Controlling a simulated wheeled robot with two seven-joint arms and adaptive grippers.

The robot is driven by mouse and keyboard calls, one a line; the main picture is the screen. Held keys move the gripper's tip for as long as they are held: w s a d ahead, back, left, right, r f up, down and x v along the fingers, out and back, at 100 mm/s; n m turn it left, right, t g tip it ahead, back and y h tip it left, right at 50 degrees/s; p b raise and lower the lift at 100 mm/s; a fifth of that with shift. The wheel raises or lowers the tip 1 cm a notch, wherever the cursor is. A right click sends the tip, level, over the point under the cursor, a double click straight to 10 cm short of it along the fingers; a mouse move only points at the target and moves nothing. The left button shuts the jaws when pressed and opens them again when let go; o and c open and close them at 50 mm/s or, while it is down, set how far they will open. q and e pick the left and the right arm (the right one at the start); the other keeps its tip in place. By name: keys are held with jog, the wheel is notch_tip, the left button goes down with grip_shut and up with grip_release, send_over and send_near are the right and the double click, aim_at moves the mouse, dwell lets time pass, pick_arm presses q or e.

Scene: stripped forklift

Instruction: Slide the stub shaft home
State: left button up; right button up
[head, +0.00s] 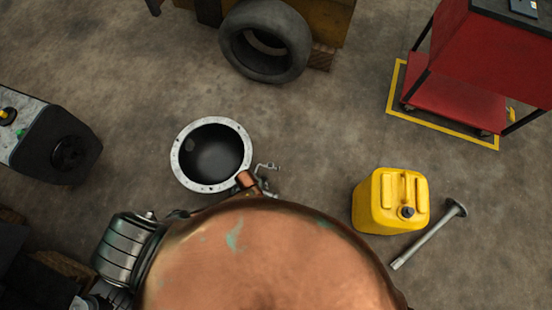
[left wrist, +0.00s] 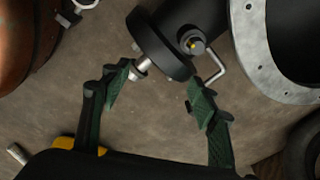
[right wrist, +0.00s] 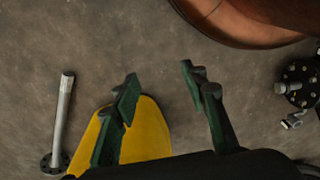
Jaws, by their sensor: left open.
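A grey flanged shaft (head: 430,235) lies on the floor beside the yellow can in the head view. It also shows at the left of the right wrist view (right wrist: 62,115). In the left wrist view a black cylinder (left wrist: 160,42) has a short bright metal shaft end (left wrist: 141,68) and a bent rod (left wrist: 222,65). I cannot tell which shaft is the stub shaft. My left gripper (left wrist: 158,90) is open, its fingers below the black cylinder, the left one near the shaft end. My right gripper (right wrist: 160,82) is open and empty. Neither gripper shows clearly in the head view.
A bolted ring housing (head: 176,160) stands left of centre. A yellow can (head: 375,205), a tyre (head: 240,60), a red cart (head: 460,105) and a grey-black machine part (head: 60,145) stand around. A copper-coloured rounded surface hides the lower middle. Open floor lies between.

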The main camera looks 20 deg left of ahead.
aim_at(273, 196)
pick_arm(q)
jog(key=d+f+m+b, duration=0.2)
jog(key=f+b, duration=0.1)
jog(key=b, duration=0.1)
jog(key=w+d+f+m+g+b, duration=0.1)
jog(key=d+f+m+b, duration=0.1)
jog(key=d+b, duration=0.1)
jog(key=w+d+f+m+b, duration=0.1)
jog(key=d+f+m+b, duration=0.1)
jog(key=f+b, duration=0.1)
jog(key=shift+w+d+f+g+y+b, duration=0.1)
jog(key=shift+d+f+g+y+b, duration=0.25)
jog(key=shift+b, duration=0.55)
jog(key=shift+d+f, duration=0.1)
notch_tip(273, 196, down, 7)
jog(key=b, duration=0.4)
jog(key=shift+f+b, duration=0.1)
jog(key=shift+b, duration=0.3)
pick_arm(e)
jog(key=w+a+f+t+y, duration=0.2)
jog(key=w+a+f, duration=0.1)
jog(key=w+a, duration=0.3)
jog(key=shift+w+a+f+t, duration=0.15)
jog(key=shift+w+f+t, duration=0.15)
jog(key=shift+w+f, duration=0.15)
pick_arm(q)
jog(key=shift+c, duration=0.4)
grip_shut()
pick_arm(e)
jog(key=shift+r, duration=0.1)
